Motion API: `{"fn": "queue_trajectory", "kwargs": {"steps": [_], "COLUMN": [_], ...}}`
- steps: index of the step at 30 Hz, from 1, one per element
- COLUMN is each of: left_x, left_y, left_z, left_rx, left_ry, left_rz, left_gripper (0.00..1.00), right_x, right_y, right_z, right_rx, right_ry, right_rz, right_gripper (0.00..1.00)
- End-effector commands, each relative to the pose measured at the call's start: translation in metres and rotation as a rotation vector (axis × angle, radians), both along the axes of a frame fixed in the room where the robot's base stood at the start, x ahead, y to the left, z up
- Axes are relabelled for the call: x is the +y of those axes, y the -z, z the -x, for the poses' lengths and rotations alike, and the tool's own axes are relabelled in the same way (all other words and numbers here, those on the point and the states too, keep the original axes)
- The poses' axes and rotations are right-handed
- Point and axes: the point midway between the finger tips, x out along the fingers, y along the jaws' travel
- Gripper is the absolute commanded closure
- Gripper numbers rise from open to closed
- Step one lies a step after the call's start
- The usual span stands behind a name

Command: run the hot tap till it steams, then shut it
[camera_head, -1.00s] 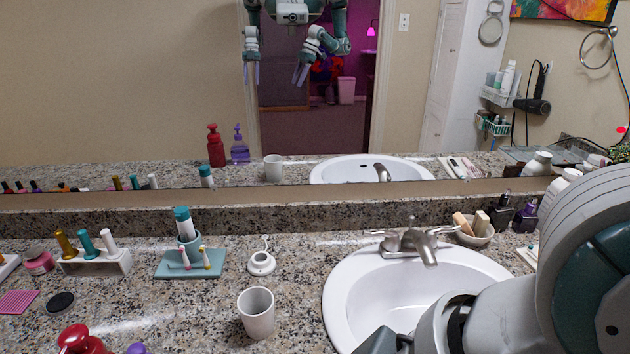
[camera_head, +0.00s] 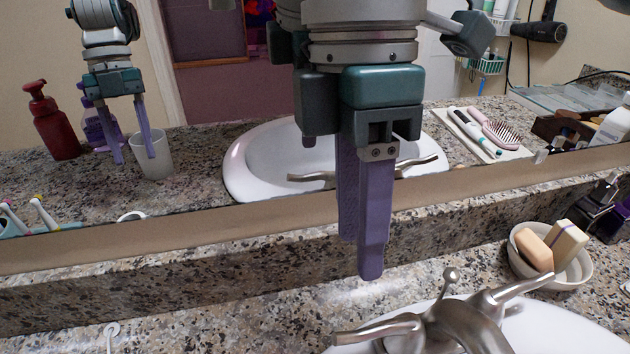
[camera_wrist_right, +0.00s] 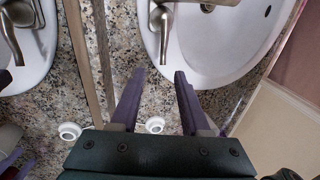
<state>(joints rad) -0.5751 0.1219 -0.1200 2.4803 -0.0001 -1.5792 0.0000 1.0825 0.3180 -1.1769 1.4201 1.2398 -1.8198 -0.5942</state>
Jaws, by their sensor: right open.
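The metal tap (camera_head: 465,325) stands at the sink's back edge, with a lever handle on each side: left lever (camera_head: 378,329), right lever (camera_head: 518,290). In the wrist view the left lever (camera_wrist_right: 164,42) points toward my gripper. My right gripper (camera_head: 362,260) hangs in front of the mirror, above and behind the left lever. In the wrist view my right gripper (camera_wrist_right: 160,72) is open and empty, the lever's end lying just ahead of the gap between its fingertips. My left gripper shows only as a mirror image. No running water or steam is visible.
A soap dish (camera_head: 550,268) with two bars stands right of the tap, dark bottles (camera_head: 605,210) beyond it. The sink (camera_wrist_right: 200,50) is partly visible. A white round base (camera_wrist_right: 155,125) sits on the speckled counter. The mirror (camera_head: 200,200) rises close behind.

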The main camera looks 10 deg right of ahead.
Motion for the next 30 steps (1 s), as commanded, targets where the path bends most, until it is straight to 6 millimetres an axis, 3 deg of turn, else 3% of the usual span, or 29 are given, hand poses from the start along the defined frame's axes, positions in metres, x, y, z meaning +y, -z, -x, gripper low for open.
{"fn": "queue_trajectory", "kwargs": {"steps": [15,20,28,30], "left_x": [0.001,0.001,-0.001,-0.002], "left_y": [0.015,0.017,0.016,0.016], "left_z": [0.004,0.003,0.002,0.002], "left_rx": [0.011,0.01,0.007,0.007], "left_ry": [0.002,0.002,-0.003,-0.004], "left_rz": [-0.002,-0.002,0.004,0.007], "left_gripper": [0.5,0.5,0.5,0.5], "right_x": [-0.001,-0.001,0.0,0.0], "right_y": [0.083,0.093,0.094,0.094], "right_z": [0.016,0.019,0.019,0.019], "right_rx": [0.0,-0.001,-0.002,-0.002], "right_ry": [0.001,0.0,0.0,0.0], "right_rz": [0.001,0.0,-0.001,-0.001], "right_gripper": [0.54,0.54,0.54,0.62]}}
